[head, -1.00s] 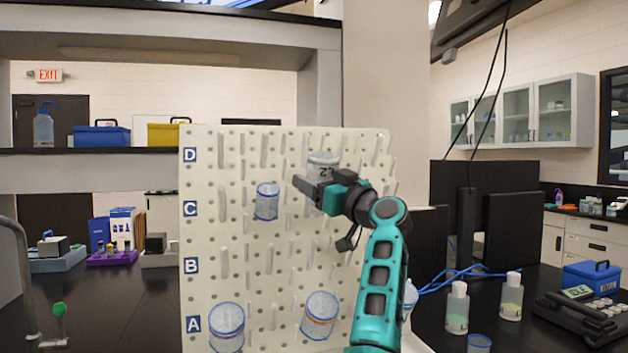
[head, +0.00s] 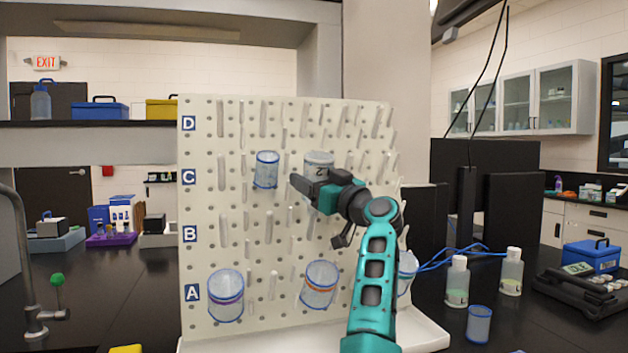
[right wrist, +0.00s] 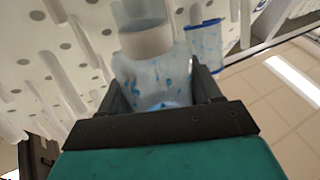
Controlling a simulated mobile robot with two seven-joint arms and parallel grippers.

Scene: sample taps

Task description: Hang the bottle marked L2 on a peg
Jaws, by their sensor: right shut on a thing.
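A clear bottle (head: 318,160) with a white band showing a "2" is in front of the pegboard (head: 240,260), near row C. The rest of its mark is hidden or unclear. My right gripper (head: 318,186) is shut on its lower part. In the right wrist view the bottle (right wrist: 155,75) sits between the two dark fingers, with pegs close by. I cannot tell whether a peg is inside it. My left gripper is not in view.
A blue-rimmed bottle (head: 266,170) hangs just left of the held one. Another (head: 406,272) is at the board's right edge. Many pegs around are bare.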

